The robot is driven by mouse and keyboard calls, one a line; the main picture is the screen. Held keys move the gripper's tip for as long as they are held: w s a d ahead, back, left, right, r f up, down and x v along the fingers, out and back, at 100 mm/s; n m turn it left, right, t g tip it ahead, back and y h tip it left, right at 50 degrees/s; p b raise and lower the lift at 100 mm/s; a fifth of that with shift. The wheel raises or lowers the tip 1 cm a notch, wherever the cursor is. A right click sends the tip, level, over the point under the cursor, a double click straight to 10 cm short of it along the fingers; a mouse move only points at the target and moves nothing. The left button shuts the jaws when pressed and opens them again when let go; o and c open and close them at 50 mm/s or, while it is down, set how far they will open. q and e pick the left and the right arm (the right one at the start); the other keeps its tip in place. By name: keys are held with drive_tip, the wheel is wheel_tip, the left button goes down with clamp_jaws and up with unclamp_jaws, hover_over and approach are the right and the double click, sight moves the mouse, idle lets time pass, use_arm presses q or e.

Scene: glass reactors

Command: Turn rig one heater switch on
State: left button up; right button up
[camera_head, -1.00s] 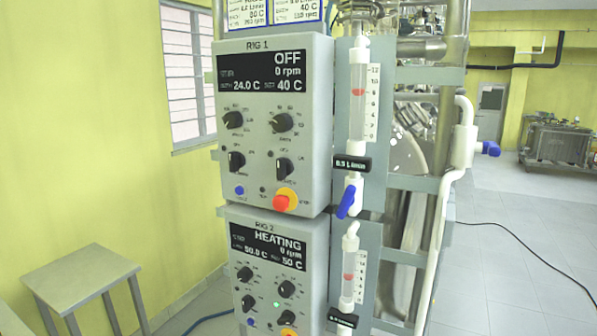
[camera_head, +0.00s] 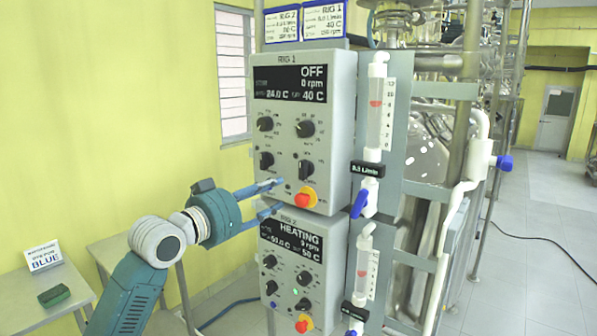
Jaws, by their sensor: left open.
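The rig 1 control box (camera_head: 340,150) is grey, and its display (camera_head: 290,83) reads OFF, 0 rpm, 24.0 C and 40 C. Below are two upper round knobs, left (camera_head: 265,124) and right (camera_head: 305,129), and two lower dark switches, left (camera_head: 266,160) and right (camera_head: 305,170). Their labels are too small to read, so I cannot tell which is the heater switch. My left gripper (camera_head: 279,195) is open and empty, its fingers pointing right at the box's lower left corner, below the lower left switch. I cannot tell whether it touches. My right gripper is not in view.
The rig 2 box (camera_head: 331,255), reading HEATING, hangs directly below. A red stop button (camera_head: 305,199) sits right of my fingers. A flow tube (camera_head: 378,112) with a blue valve handle (camera_head: 359,204) stands to the right. A table (camera_head: 20,290) holds a green block (camera_head: 54,295).

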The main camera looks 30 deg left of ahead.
sight(302, 173)
use_arm(q)
drive_tip(key=shift+h, duration=0.3)
drive_tip(key=w+r+p, duration=0.1)
drive_tip(key=w, duration=0.2)
drive_tip(key=w+d+p, duration=0.1)
drive_tip(key=w+p, duration=0.1)
drive_tip(key=w, duration=0.1)
drive_tip(key=w+d+r+p, duration=0.1)
drive_tip(key=w, duration=0.2)
drive_tip(key=shift+r+p, duration=0.35)
drive_tip(key=shift+p, duration=0.05)
drive_tip(key=shift+w+f, duration=0.1)
drive_tip(key=shift+w, duration=0.3)
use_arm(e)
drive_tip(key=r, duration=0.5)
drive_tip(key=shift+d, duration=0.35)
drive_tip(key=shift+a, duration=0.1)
use_arm(q)
drive_tip(key=shift+m, duration=0.3)
clamp_jaws()
